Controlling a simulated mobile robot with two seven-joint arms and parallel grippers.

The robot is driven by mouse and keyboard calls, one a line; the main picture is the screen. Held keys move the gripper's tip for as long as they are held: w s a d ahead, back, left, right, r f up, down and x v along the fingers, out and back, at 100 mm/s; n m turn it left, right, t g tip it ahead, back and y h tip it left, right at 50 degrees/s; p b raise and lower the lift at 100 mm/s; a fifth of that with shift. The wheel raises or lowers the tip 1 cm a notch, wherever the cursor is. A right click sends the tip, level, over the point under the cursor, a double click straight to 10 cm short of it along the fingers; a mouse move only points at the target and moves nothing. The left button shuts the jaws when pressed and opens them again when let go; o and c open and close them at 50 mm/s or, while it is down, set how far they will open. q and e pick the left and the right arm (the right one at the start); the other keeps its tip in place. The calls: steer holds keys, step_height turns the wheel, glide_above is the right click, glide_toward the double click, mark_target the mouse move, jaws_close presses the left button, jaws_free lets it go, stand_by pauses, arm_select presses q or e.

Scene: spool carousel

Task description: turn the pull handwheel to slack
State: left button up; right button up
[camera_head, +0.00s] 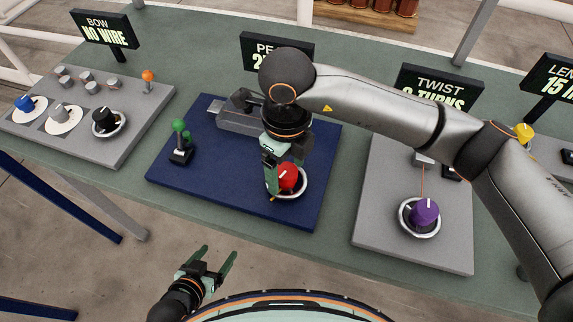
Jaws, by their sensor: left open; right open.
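A red knob (289,177) with a white pointer mark sits in a pale ring on the blue board (230,200). No readable label says "pull", so I cannot tell from the picture whether this is the pull handwheel. My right gripper (283,170) reaches down over the red knob, open. One green finger is at the knob's left side; the other is mostly hidden, and contact cannot be told. My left gripper (208,260) is open and empty, in front of the table's near edge, away from the boards.
The blue board also bears a green-topped lever (180,142) and a grey block device (228,117). A grey board (452,248) at right has a purple knob (425,212). A left grey board has several knobs, including a black one (105,121). My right arm hides part of a sign (262,50).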

jaws_close()
stand_by(0.6)
